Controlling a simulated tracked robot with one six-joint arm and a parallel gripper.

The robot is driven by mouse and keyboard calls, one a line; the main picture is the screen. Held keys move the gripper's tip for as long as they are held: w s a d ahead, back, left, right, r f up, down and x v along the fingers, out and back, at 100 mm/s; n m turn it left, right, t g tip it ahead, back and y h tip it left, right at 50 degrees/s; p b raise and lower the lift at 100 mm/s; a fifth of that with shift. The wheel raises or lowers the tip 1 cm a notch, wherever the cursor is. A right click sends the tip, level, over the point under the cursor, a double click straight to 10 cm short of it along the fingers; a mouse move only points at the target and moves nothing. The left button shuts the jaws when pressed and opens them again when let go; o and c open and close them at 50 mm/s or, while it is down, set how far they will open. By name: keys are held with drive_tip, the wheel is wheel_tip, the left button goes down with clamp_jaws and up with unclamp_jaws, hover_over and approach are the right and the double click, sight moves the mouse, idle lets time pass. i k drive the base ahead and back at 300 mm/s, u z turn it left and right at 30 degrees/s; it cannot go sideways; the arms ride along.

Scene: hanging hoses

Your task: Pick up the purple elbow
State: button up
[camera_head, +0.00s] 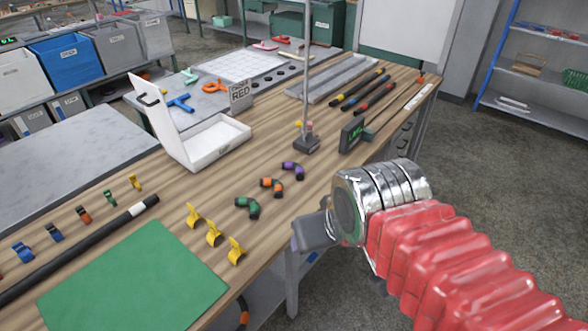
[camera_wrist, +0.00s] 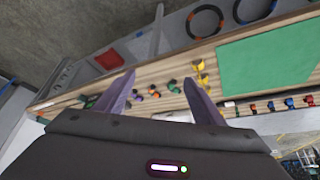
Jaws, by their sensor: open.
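The purple elbow (camera_head: 292,170) lies on the wooden bench, at the far end of a row with an orange elbow (camera_head: 271,187) and a green elbow (camera_head: 247,207). In the wrist view the purple elbow (camera_wrist: 138,98) shows small between the two fingers, nearer the left one, with the orange elbow (camera_wrist: 154,92) and green elbow (camera_wrist: 172,84) to its right. My gripper (camera_head: 312,232) is beyond the bench's right edge in the head view, apart from the elbows. In the wrist view my gripper (camera_wrist: 158,77) has its fingers spread and nothing between them.
Yellow clips (camera_head: 214,234) stand near the bench edge, beside a green mat (camera_head: 135,280). A stand with an upright pole (camera_head: 306,144) and a small dark display (camera_head: 352,134) are just beyond the purple elbow. A white open box (camera_head: 215,142) stands left of it.

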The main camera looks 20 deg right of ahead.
sight(300, 172)
drive_tip(key=u, duration=4.4)
drive_tip(key=k, duration=0.55)
drive_tip(key=u, duration=0.1)
